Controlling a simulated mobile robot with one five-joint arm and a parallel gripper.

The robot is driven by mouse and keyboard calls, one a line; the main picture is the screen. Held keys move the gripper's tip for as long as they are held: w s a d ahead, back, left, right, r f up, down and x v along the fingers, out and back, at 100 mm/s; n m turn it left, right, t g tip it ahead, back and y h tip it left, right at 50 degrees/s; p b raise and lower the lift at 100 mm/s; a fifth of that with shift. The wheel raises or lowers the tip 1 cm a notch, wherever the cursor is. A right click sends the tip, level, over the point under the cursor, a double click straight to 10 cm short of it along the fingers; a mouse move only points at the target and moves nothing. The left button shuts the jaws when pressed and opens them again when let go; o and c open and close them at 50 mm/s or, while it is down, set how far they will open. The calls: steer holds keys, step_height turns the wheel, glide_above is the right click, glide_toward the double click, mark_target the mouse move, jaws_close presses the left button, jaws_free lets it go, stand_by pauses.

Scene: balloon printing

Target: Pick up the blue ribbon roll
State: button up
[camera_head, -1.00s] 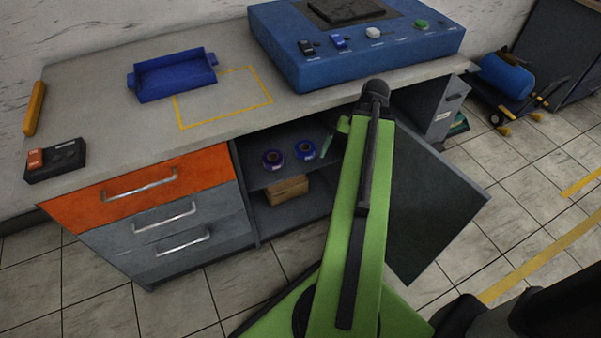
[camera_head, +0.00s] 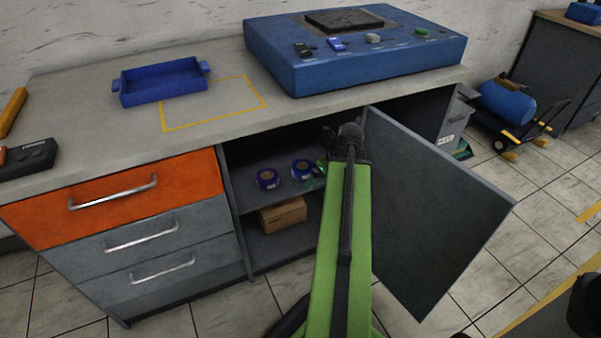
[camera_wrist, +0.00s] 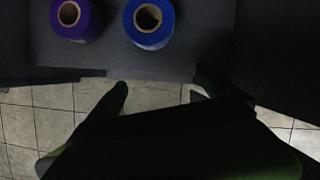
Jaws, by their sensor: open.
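The blue ribbon roll (camera_head: 302,169) stands on the upper shelf of the open cabinet, to the right of a purple roll (camera_head: 267,179). In the wrist view the blue roll (camera_wrist: 150,22) is at the top middle, its tan core showing, with the purple roll (camera_wrist: 70,18) to its left. My gripper (camera_wrist: 158,92) is open and empty. Its dark fingers show over the floor, short of the shelf edge and apart from the blue roll. In the head view my arm hides most of the gripper, just right of the roll.
A cardboard box (camera_head: 283,215) sits on the lower shelf. The cabinet door (camera_head: 440,215) stands open to the right of my arm. The countertop (camera_head: 95,130) overhangs the shelf, and the orange drawer (camera_head: 110,198) is to the left.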

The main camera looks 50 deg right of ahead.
mark_target(302, 166)
steer(key=w, duration=0.5)
steer(key=shift+w+d, duration=0.2)
steer(key=shift+d, duration=0.15)
steer(key=w, duration=0.4)
steer(key=shift+w+d+f, duration=0.15)
steer(key=shift+w+d, duration=0.1)
steer(key=shift+w, duration=0.05)
step_height(302, 166, down, 2)
steer(key=b, duration=0.2)
steer(key=shift+w+f+b, duration=0.1)
steer(key=shift+f+b, duration=0.1)
steer(key=shift+b, duration=0.15)
steer(key=shift+w+f, duration=0.15)
steer(key=shift+f, duration=0.1)
steer(key=shift+a+r, duration=0.1)
steer(key=shift+r, duration=0.1)
steer(key=shift+c, duration=0.5)
steer(key=c, duration=1.4)
steer(key=shift+r, duration=0.1)
